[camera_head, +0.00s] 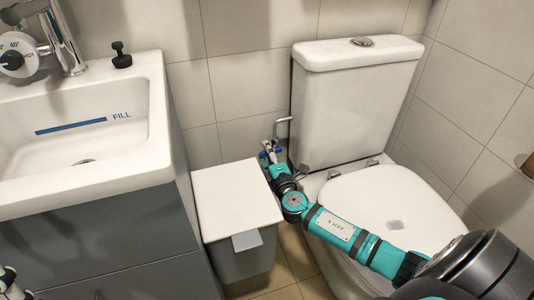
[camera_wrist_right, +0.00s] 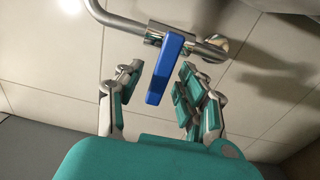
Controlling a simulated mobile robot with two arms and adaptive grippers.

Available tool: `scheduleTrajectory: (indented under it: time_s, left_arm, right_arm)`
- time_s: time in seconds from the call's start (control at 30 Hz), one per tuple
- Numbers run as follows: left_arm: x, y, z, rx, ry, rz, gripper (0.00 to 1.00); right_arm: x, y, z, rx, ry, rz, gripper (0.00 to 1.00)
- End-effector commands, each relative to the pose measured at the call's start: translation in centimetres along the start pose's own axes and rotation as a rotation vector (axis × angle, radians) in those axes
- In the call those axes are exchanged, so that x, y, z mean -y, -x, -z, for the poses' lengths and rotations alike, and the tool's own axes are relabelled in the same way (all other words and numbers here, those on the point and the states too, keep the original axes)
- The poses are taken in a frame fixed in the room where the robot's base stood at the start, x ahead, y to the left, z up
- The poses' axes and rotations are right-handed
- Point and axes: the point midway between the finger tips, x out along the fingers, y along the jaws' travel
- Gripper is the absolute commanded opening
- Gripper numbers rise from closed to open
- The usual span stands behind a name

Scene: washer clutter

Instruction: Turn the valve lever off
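The blue valve lever (camera_wrist_right: 168,66) sits on a metal pipe fitting (camera_wrist_right: 157,35) at the wall, and it slants down between the fingers of my right gripper (camera_wrist_right: 160,73) in the right wrist view. The fingers are open on both sides of the lever, with a visible gap to each. In the head view my right gripper (camera_head: 271,156) reaches the pipe (camera_head: 283,122) between the bin and the toilet; its fingers hide most of the lever there. Pale and dark parts at the lower left edge may belong to my left gripper, but its fingers are not clear.
A sink (camera_head: 130,125) on a grey cabinet (camera_head: 120,235) fills the left. The gap around the valve is narrow.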

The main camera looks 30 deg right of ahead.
Motion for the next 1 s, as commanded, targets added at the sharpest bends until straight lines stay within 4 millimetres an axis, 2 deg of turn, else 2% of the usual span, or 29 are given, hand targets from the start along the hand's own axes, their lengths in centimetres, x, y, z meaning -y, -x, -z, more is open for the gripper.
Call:
scheduleTrajectory:
  time_s: [0.17, 0.27, 0.6, 0.7, 0.83, 1.0]
  left_arm:
    - [0.1, 0.0, 0.0, 0.003, 0.000, 0.004, 0.38]
    - [0.0, 0.0, 0.0, 0.002, 0.000, 0.003, 0.38]
    - [0.0, 0.0, 0.0, 0.001, -0.001, 0.001, 0.38]
    - [0.0, 0.0, 0.0, 0.000, -0.001, 0.000, 0.38]
    - [0.0, 0.0, 0.0, 0.000, -0.001, 0.000, 0.38]
    - [0.0, 0.0, 0.0, 0.000, -0.001, 0.000, 0.38]
  right_arm:
    - [0.0, 0.4, 0.0, 0.000, -0.001, 0.000, 0.38]
    - [0.1, 1.5, 0.0, -0.002, -0.001, 0.002, 0.38]
    - [0.2, 8.6, 0.0, 0.000, -0.001, 0.004, 0.38]
    - [0.1, 10.2, 0.0, 0.000, -0.001, 0.002, 0.38]
    - [0.1, 11.5, 0.0, 0.000, -0.001, 0.001, 0.38]
    - [0.0, 12.0, 0.0, 0.000, 0.000, 0.000, 0.38]
